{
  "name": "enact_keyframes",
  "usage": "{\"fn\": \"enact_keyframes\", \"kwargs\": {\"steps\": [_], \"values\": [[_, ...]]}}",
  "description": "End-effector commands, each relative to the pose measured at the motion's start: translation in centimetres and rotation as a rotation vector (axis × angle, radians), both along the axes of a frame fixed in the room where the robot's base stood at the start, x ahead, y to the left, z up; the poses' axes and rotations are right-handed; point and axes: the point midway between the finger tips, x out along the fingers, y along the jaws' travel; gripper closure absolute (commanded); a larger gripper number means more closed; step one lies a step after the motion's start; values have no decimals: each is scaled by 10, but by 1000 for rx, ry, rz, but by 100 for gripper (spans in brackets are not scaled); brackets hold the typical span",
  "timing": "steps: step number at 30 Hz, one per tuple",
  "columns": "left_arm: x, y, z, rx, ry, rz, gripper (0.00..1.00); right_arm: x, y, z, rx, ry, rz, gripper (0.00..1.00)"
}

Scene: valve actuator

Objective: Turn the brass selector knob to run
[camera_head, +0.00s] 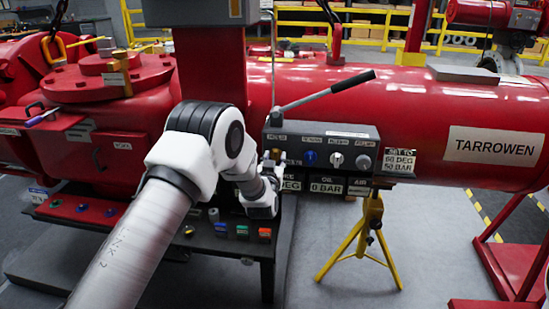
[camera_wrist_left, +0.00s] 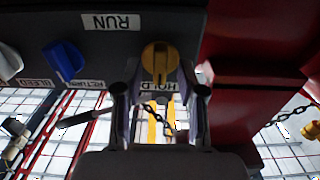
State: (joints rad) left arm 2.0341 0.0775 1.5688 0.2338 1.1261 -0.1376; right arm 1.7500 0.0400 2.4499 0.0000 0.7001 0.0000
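The brass selector knob (camera_wrist_left: 160,60) shows yellow on the dark panel in the left wrist view, with its grip bar upright in that picture. The HOLD label (camera_wrist_left: 147,86) is just below it, partly covered, and the RUN label (camera_wrist_left: 112,22) is to its upper left. Both labels appear upside down. My left gripper (camera_wrist_left: 168,72) is open, with one finger on each side of the knob; I cannot tell whether either finger touches it. In the head view my left gripper (camera_head: 268,162) is at the left end of the control box (camera_head: 322,138), hiding most of the knob. My right gripper is out of view.
A blue knob (camera_head: 309,158) and a white knob (camera_head: 336,160) sit to the right on the same box. A lever with a black handle (camera_head: 350,81) rises above it. A yellow stand (camera_head: 365,235) is below. A lower panel (camera_head: 225,240) carries several coloured buttons.

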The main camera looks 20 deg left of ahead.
Motion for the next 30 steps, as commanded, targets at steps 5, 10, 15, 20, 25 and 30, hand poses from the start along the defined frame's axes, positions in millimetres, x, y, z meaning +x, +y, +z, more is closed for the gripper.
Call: {"fn": "enact_keyframes", "kwargs": {"steps": [5, 10, 15, 20, 25, 30], "values": [[2, 1, -1, 0, 1, 0, 60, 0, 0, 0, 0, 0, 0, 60], [2, 1, -1, 0, 1, 0, 99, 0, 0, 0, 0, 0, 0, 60], [2, 1, -1, 0, 1, 0, 100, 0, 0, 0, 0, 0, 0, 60], [1, 0, -1, 7, 3, 0, 100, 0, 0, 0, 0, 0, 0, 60], [1, 0, -1, 46, 14, 0, 100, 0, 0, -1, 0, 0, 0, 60], [2, 0, -1, 130, 37, 0, 100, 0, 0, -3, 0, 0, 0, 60]]}}
